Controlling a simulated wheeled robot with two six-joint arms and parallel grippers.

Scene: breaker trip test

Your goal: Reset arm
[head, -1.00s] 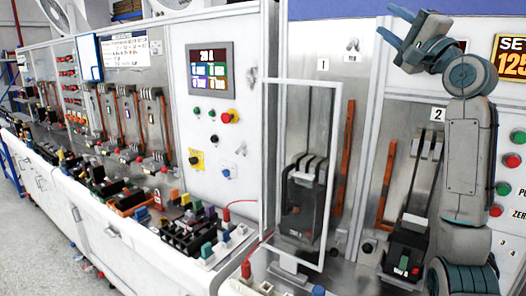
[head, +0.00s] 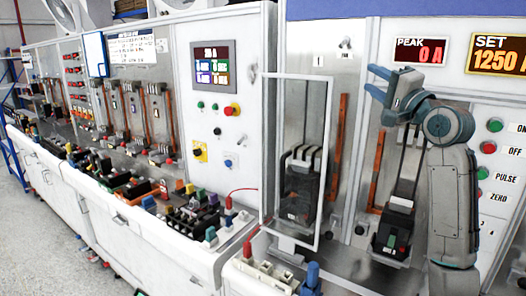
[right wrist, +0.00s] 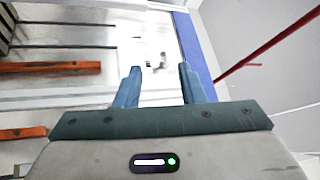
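My right gripper (head: 376,82) is raised in front of the right-hand bay of the test bench in the head view. Its blue fingers stand apart with nothing between them. The fingers also show open and empty in the right wrist view (right wrist: 158,85), against the pale panel. My right arm comes up from the lower right. A black breaker (head: 394,236) with a green and a red button stands low in the bay beside the arm. Another black breaker (head: 299,190) stands in the bay behind a clear framed door (head: 327,165). My left gripper is not in view.
The right panel has a PEAK display (head: 419,51) reading 0 A, a SET display (head: 498,54) reading 1250 A, and ON, OFF, PULSE and ZERO buttons. A ledge with terminals and cables (head: 185,212) runs along the left. Grey floor (head: 40,240) is free at lower left.

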